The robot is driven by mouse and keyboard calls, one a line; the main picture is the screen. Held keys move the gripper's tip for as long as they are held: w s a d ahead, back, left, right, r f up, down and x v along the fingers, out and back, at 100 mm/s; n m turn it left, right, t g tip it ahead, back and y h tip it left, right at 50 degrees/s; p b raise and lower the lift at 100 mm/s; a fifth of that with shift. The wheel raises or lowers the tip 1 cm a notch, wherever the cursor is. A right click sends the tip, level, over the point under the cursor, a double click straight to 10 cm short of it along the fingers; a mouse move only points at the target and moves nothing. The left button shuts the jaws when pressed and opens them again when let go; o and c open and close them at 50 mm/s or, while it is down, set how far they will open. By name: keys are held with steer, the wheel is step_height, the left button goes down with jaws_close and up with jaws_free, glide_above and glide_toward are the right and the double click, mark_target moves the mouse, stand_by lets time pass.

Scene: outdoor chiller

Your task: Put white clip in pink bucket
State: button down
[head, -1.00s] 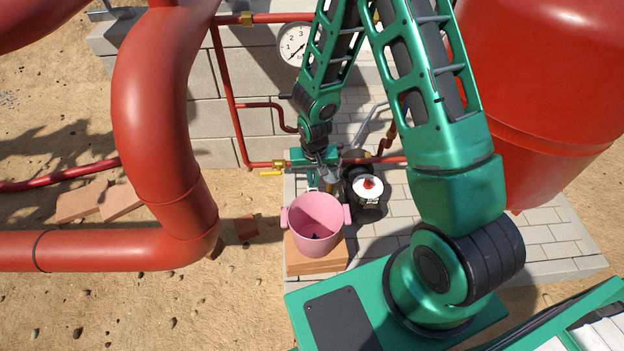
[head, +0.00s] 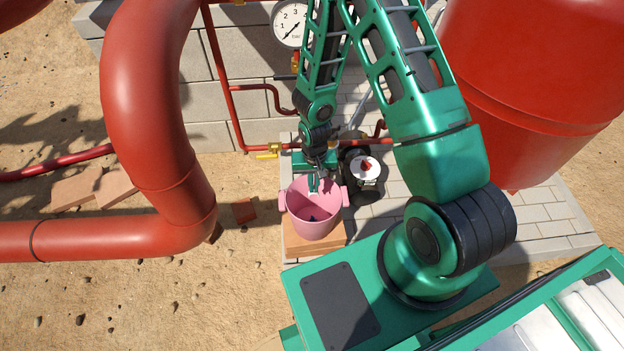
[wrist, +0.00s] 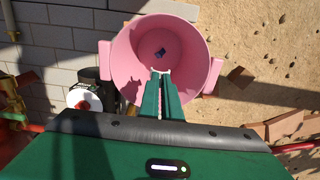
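The pink bucket (head: 313,222) stands upright on a brick-coloured block, and its open top also shows in the wrist view (wrist: 128,72). A small dark blue thing (wrist: 160,51) lies on its floor. My gripper (head: 315,186) points down over the bucket's far rim. In the wrist view the two green fingers (wrist: 161,75) are close together, with their tips over the bucket's opening. A small white piece, which looks like the white clip (wrist: 161,70), shows between the tips. Most of it is hidden by the fingers.
A black round device with a white top and red knob (head: 366,168) stands close to the bucket's right. Red pipes and a yellow-handled valve (head: 268,155) lie behind. A large red pipe (head: 150,110) bends at left. The orange block (head: 312,249) supports the bucket.

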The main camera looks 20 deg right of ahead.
steer(key=shift+f, duration=2.05)
steer(key=c, duration=1.9)
jaws_free()
steer(key=shift+r, duration=3.55)
